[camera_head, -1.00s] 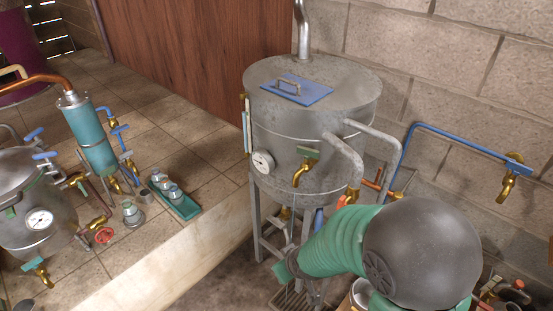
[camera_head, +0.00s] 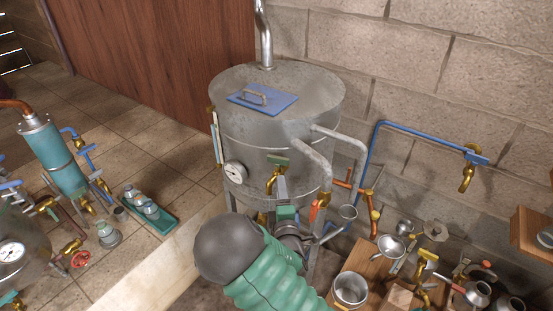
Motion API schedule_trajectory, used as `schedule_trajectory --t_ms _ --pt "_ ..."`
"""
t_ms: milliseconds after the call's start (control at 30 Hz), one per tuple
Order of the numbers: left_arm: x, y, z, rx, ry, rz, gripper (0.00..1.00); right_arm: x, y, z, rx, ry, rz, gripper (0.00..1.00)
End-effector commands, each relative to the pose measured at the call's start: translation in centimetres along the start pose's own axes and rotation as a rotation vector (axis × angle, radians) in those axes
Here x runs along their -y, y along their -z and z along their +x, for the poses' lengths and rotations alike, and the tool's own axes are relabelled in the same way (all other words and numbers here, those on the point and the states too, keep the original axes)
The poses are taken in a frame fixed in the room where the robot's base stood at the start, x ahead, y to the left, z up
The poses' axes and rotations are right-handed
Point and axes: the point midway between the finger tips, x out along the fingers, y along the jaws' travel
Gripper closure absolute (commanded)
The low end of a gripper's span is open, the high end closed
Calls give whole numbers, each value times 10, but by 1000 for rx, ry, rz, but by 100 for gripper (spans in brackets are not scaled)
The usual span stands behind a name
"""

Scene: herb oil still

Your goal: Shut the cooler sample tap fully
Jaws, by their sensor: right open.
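A brass tap (camera_head: 275,181) with a green lever handle (camera_head: 278,160) sticks out from the front of a big round grey metal tank (camera_head: 240,120). The handle lies roughly level, running left to right across the top of the tap. No label shows which vessel is the cooler. My right gripper (camera_head: 282,187) is open just below the handle, in front of the tank wall and close beside the tap. I cannot tell if it touches the tap. My left gripper is not in view.
A dial gauge (camera_head: 235,173) sits left of the tap. Grey pipes (camera_head: 318,160) bend down on the tank's right. A wooden bench (camera_head: 375,270) with a metal cup (camera_head: 350,289) and brass fittings stands lower right. A teal cylinder (camera_head: 55,160) and a sample tray (camera_head: 150,215) are left.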

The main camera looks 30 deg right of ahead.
Motion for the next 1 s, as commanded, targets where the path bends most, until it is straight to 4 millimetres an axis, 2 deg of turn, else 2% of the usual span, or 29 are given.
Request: schedule_trajectory --t_ms 300,500,667,900,1000 --pt "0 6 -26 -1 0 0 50 -4 0 84 1 0 1 55" --pt "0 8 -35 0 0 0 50 -2 1 123 0 1 2 55" --pt "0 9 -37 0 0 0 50 0 1 136 0 3 3 55" --pt "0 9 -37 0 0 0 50 0 1 137 0 3 4 55" --pt "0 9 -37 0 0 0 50 0 1 137 0 3 3 68"
